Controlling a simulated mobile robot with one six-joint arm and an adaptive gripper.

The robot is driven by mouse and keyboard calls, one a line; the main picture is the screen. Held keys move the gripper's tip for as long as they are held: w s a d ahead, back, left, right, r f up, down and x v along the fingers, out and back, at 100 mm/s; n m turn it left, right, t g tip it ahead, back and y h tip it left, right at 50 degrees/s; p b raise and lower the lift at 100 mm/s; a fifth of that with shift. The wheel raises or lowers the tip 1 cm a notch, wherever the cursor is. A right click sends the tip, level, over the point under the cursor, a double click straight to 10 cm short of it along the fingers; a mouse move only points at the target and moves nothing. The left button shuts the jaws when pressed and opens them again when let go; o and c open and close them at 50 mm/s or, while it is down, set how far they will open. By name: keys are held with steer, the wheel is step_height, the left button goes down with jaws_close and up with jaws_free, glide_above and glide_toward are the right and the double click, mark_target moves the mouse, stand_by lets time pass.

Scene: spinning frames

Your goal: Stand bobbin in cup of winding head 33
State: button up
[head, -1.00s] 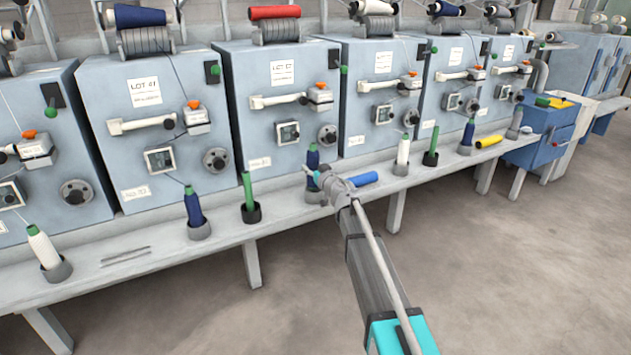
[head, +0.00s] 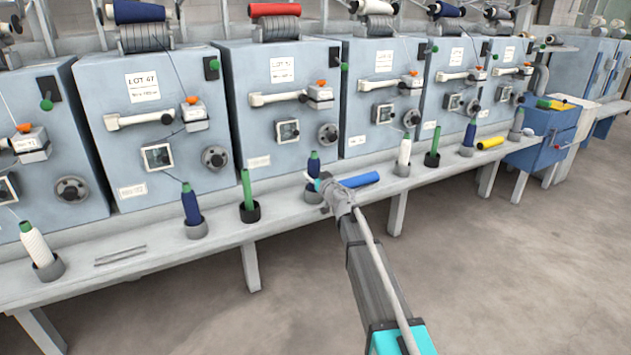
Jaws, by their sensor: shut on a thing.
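A dark blue bobbin with a green tip (head: 314,162) stands about upright at the front of the bench, before the third machine from the left. My gripper (head: 316,181) is at its lower part and shut on it. A grey cup (head: 313,196) shows partly below and left of my gripper. The bobbin's foot is hidden by my gripper, so I cannot tell how deep it sits in the cup. The winding head (head: 280,108) behind it carries labels too small to read; I cannot make out a 33.
A green tube (head: 247,190) in a black cup stands to the left. A white bobbin (head: 404,152) stands to the right.

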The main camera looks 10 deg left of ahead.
steer(key=shift+f, duration=0.1)
stand_by(0.3)
steer(key=shift+f+b, duration=0.3)
steer(key=o, duration=1.2)
steer(key=shift+r, duration=0.1)
steer(key=shift+r+p, duration=0.35)
steer(key=shift+p, duration=0.1)
steer(key=v, duration=1.2)
steer(key=shift+f, duration=0.1)
